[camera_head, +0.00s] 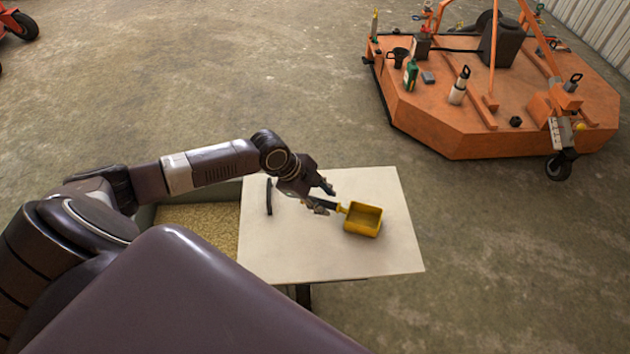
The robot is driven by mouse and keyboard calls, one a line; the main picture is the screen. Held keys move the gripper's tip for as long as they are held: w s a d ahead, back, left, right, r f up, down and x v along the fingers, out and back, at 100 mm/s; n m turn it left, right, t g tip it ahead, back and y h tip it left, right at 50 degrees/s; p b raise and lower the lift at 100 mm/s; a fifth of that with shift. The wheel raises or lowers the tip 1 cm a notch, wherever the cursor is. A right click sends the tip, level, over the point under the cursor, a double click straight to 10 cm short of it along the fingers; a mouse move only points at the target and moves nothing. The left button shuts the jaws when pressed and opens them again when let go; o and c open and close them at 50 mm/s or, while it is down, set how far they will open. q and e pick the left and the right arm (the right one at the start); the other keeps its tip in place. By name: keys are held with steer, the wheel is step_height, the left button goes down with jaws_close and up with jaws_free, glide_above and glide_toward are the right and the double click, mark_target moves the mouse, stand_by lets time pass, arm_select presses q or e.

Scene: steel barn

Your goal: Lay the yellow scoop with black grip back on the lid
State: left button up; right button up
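The yellow scoop (363,218) lies on the pale lid (300,258), its open box facing up and its black grip pointing left toward my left gripper. My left gripper (325,199) is over the lid at the grip end, with its two fingers spread apart. One fingertip is beyond the grip and the other is right beside it, partly covering it. I cannot tell whether a finger touches the grip. My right gripper is out of view.
The lid has a black bar handle (268,197) left of the gripper. A bin of grain (203,222) is open at the lid's left. An orange mower deck (450,128) with bottles and tools stands at the back right. Concrete floor around is clear.

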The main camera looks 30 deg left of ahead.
arm_select(q)
steer(key=v, duration=0.8)
steer(key=shift+r, duration=0.15)
steer(key=shift+s+r, duration=0.1)
